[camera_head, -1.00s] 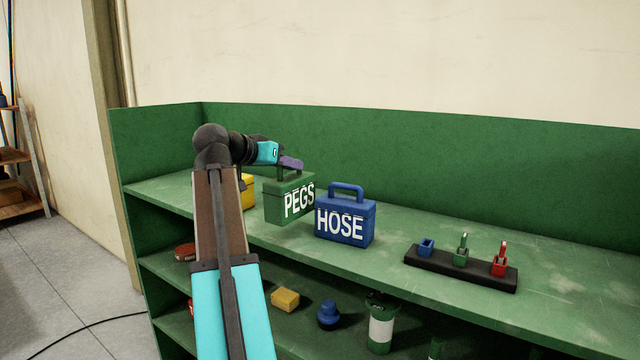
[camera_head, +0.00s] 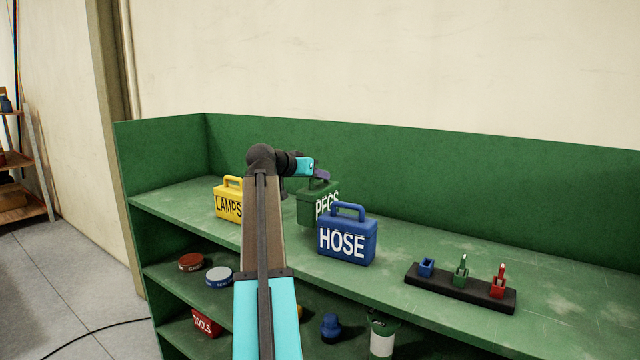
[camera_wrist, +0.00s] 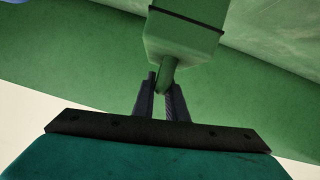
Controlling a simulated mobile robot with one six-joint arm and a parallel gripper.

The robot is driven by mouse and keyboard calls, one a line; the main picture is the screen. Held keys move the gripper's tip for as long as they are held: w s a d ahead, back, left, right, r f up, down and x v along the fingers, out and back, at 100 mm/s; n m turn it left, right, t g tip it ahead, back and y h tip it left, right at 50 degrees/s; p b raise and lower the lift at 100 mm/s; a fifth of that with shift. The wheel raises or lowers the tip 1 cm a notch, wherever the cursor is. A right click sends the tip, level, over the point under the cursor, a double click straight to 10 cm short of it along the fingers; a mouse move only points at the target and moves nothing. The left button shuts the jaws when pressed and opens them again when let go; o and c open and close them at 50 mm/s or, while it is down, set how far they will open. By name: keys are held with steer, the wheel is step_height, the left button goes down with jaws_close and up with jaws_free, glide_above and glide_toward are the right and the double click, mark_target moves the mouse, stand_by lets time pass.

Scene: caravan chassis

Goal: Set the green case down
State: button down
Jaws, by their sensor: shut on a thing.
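The green case (camera_head: 309,207), lettered PEGS, is behind the blue HOSE case on the top shelf of the green unit. The HOSE case hides its lower right part. My gripper (camera_head: 321,174) is above it, shut on its handle. In the wrist view the two fingers of my gripper (camera_wrist: 162,100) close around the handle of the green case (camera_wrist: 183,36). Whether the bottom of the green case touches the shelf is hard to tell.
The blue HOSE case (camera_head: 347,242) stands close in front. A yellow LAMPS case (camera_head: 227,204) stands left, partly behind my arm. A black rack (camera_head: 460,288) with small blue, green and red holders lies right. The top shelf (camera_head: 560,300) has clear room at right.

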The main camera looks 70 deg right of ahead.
mark_target(319, 186)
stand_by(0.3)
steer(key=shift+f+p, duration=0.6)
steer(key=shift+f, duration=0.2)
steer(key=shift+f+p, duration=0.35)
steer(key=shift+f, duration=0.7)
steer(key=c, duration=1.8)
jaws_free()
steer(key=shift+o, duration=0.2)
